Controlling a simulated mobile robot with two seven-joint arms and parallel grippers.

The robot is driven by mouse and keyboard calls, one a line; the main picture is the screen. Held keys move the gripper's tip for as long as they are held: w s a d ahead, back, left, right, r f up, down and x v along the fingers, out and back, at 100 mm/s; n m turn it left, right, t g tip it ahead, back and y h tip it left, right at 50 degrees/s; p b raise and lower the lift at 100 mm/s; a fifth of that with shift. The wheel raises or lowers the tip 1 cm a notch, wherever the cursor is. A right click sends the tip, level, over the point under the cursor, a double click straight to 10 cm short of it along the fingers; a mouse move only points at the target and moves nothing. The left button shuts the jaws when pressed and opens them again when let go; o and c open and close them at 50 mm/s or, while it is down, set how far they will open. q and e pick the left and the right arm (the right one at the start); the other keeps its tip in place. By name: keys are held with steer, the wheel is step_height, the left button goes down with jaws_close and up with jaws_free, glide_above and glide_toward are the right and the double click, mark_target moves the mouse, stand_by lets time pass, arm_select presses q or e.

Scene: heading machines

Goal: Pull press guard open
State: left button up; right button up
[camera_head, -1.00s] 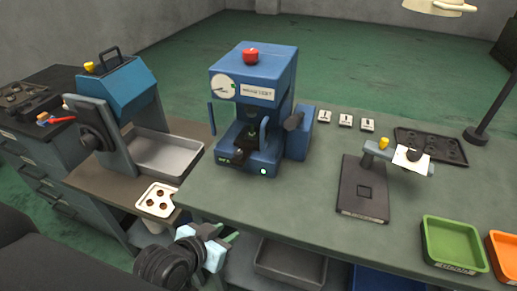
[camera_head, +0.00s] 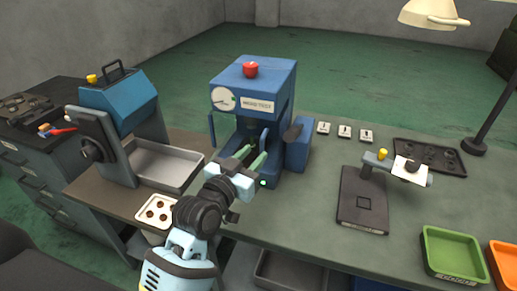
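The blue press (camera_head: 253,78) stands on the green-grey bench in the middle of the view, with a red button, a round gauge and a label on its head. A thin upright blue bar (camera_head: 211,130) shows at the left of its front; it looks like the guard's handle or edge. The guard panel itself is hard to make out. My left gripper (camera_head: 251,157) is in front of the press's lower opening, its two green fingers apart with nothing seen between them. It is right of and below the bar and hides part of the press base. My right gripper is not in view.
A teal machine with a grey tray (camera_head: 165,166) stands at the left. A black stand with a gauge arm (camera_head: 363,200), a dark tray (camera_head: 430,156), a lamp and green (camera_head: 452,252) and orange bins are at the right.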

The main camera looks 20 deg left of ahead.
mark_target(261, 147)
arm_select(q)
steer(key=shift+x, duration=1.9)
jaws_close()
